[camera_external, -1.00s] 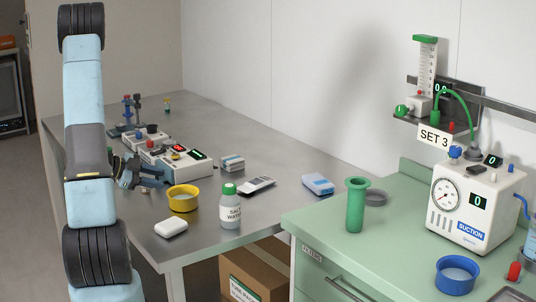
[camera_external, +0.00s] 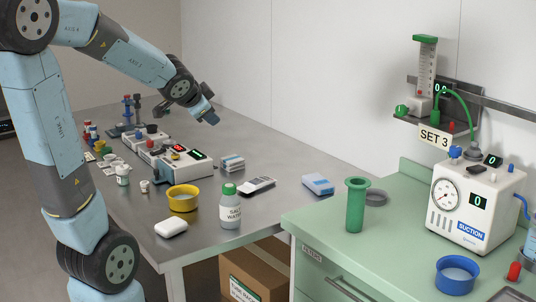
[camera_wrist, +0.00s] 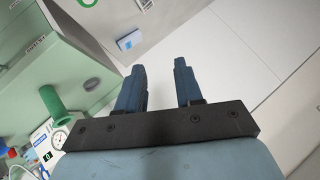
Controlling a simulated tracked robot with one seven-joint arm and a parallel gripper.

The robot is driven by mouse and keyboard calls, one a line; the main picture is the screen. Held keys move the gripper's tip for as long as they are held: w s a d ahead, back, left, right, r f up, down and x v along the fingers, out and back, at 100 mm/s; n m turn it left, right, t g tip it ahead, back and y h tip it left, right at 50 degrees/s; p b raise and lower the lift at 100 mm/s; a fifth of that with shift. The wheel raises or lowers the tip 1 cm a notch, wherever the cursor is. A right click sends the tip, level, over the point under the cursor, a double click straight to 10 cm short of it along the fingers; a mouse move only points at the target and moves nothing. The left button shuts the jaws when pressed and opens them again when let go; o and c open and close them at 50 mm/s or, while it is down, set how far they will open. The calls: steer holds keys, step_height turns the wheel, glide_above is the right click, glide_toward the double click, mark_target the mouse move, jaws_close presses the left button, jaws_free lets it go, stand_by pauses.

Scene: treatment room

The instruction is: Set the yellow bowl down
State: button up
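The yellow bowl (camera_external: 183,199) stands upright on the steel table (camera_external: 262,208), near its front edge, left of the salt water bottle. My gripper (camera_external: 212,119) is in the air above the back part of the table, well behind and above the bowl, and does not touch it. In the wrist view my gripper (camera_wrist: 160,75) shows two blue fingers spread apart with nothing between them. The bowl is not in the wrist view.
The salt water bottle (camera_external: 230,207) and a white soap-like piece (camera_external: 171,229) stand near the bowl. A device with red and green displays (camera_external: 181,162) is behind it. The green cabinet (camera_external: 420,220) holds a green cylinder (camera_external: 356,205) and a suction unit (camera_external: 474,205).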

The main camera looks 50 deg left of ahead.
steer(key=s+d+n+g+h, duration=0.1)
steer(key=s+d+h, duration=0.1)
steer(key=s+d, duration=0.6)
steer(key=s+d+g+h, duration=0.2)
steer(key=s+d, duration=0.6)
steer(key=d, duration=0.6)
steer(key=shift+s+r+n+h, duration=0.2)
steer(key=shift+r+n+h, duration=0.25)
steer(key=shift+h, duration=0.35)
